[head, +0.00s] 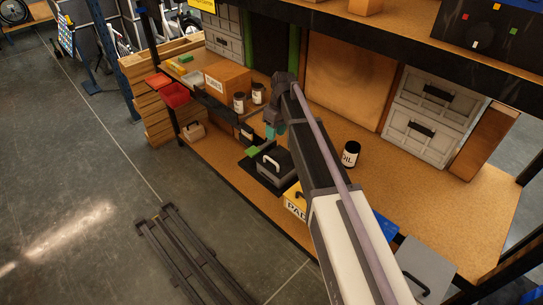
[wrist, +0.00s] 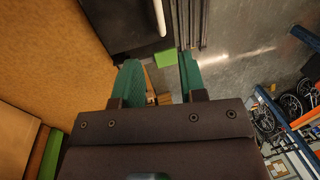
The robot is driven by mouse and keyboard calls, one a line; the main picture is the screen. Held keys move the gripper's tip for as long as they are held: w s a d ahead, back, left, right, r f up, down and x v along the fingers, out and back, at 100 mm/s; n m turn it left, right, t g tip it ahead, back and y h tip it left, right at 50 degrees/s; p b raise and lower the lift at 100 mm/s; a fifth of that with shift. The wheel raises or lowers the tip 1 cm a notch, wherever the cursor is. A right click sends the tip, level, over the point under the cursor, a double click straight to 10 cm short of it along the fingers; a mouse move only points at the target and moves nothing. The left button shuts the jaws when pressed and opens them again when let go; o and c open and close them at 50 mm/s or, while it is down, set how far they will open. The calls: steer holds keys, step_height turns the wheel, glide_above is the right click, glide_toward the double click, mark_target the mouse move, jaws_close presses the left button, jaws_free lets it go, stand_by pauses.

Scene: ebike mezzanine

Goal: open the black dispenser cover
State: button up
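The black dispenser (head: 262,178) sits on the lower wooden shelf near its front edge. Its dark cover looks shut and carries a pale curved handle (head: 271,161). A bright green patch (head: 251,151) shows at its left end. In the wrist view the dark cover (wrist: 115,22) is at the top, with the pale handle (wrist: 159,16) and the green patch (wrist: 165,59) beside it. My gripper (wrist: 160,75) has teal fingers spread apart with nothing between them. In the head view my gripper (head: 270,131) is behind the dispenser, apart from the handle and partly hidden by my arm.
A yellow box (head: 294,203) is close to the dispenser's right. Another shelf (head: 440,58) runs above.

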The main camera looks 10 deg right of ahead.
steer(key=b, duration=1)
glide_above(271, 155)
steer(key=s, duration=0.6)
steer(key=f, duration=1)
steer(key=shift+w+a+f, duration=0.25)
steer(key=shift+a, duration=0.05)
steer(key=shift+r, duration=0.1)
steer(key=shift+c, duration=0.3)
jaws_close()
